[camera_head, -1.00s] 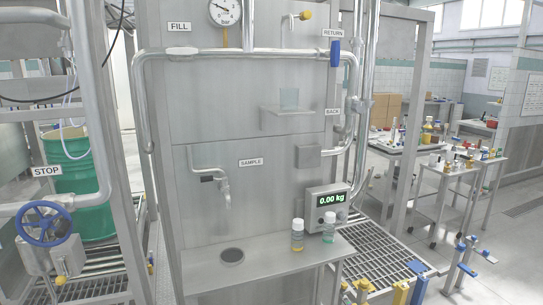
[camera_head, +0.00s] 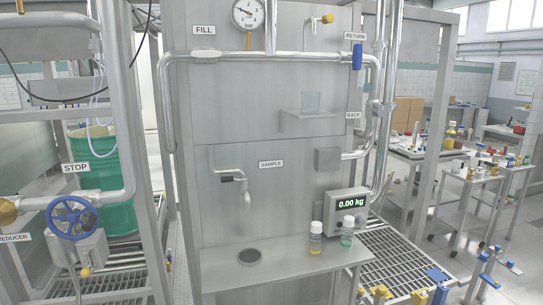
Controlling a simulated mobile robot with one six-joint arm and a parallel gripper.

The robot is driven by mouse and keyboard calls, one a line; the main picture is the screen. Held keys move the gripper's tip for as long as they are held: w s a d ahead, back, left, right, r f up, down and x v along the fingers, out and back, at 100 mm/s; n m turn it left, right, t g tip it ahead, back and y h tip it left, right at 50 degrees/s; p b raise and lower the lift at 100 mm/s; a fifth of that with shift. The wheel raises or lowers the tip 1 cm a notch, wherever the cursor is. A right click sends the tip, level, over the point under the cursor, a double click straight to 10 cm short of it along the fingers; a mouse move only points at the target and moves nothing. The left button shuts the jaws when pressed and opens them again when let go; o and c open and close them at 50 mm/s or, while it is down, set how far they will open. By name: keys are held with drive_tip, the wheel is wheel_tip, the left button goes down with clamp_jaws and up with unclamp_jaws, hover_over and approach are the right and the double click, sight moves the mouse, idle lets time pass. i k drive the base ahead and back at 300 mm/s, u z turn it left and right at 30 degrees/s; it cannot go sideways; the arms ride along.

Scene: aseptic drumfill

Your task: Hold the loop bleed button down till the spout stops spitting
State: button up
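A bent metal spout (camera_head: 245,192) sticks out of the steel panel beside the SAMPLE label (camera_head: 271,164), pointing down. No liquid shows at its mouth. A small dark part (camera_head: 227,179) sits at the spout's base; I cannot tell what it is. No button marked as loop bleed can be made out. My gripper is not in view.
A blue handwheel (camera_head: 74,217) is at left. Carts (camera_head: 480,185) stand at right.

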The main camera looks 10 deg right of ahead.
sight(330, 18)
drive_tip(key=i, duration=0.85)
drive_tip(key=z, duration=0.05)
